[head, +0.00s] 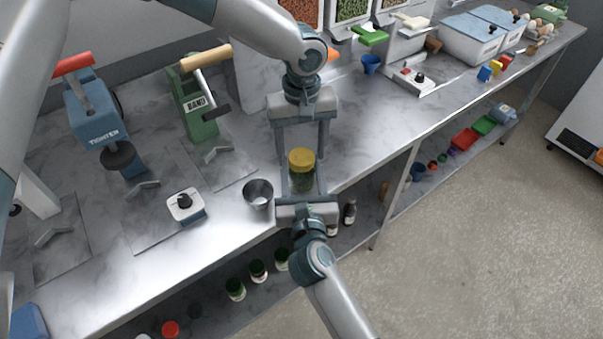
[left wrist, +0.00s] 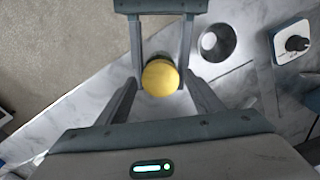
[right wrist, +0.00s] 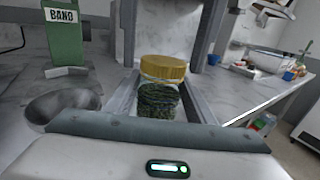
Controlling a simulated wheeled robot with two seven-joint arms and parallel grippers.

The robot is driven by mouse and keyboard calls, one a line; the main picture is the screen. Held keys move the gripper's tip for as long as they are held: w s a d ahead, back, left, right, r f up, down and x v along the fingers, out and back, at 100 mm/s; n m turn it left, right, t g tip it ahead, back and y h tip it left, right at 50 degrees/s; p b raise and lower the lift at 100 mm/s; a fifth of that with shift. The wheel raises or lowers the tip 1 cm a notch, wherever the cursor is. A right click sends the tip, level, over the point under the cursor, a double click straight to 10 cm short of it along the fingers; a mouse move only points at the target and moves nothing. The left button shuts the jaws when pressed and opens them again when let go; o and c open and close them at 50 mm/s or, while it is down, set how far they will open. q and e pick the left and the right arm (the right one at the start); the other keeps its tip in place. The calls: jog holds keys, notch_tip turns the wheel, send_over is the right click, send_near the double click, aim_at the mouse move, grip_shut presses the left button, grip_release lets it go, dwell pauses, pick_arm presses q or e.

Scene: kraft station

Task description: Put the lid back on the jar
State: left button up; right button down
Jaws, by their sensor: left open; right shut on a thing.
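The glass jar (right wrist: 158,98) with dark green contents stands upright, and the yellow lid (head: 301,157) sits on top of its mouth. The lid looks level in the right wrist view (right wrist: 163,67). My right gripper (head: 302,178) reaches in from the front and is shut on the jar. My left gripper (head: 302,146) points down from above, open, with its fingers on either side of the lid and apart from it. The jar's base is partly hidden by the right gripper.
A metal cup (head: 258,194) stands just left of the jar. A white block with a black knob (head: 186,205) and a green BAND press (head: 197,110) are farther left. The bench's front edge is close by the jar.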

pick_arm(q)
jog(key=c, duration=1.1)
jog(key=shift+o, duration=0.2)
jog(key=shift+s+d+f+m, duration=0.25)
jog(key=shift+s+d+m, duration=0.2)
jog(key=shift+s+m, duration=0.2)
jog(key=shift+m, duration=0.45)
jog(key=shift+w+a+r+m, duration=0.1)
jog(key=shift+w+a+m, duration=0.25)
jog(key=shift+m, duration=0.55)
jog(key=shift+w+r+m, duration=0.15)
jog(key=shift+w+m, duration=0.05)
jog(key=shift+m, duration=1)
jog(key=shift+w, duration=0.15)
jog(key=o, duration=1.1)
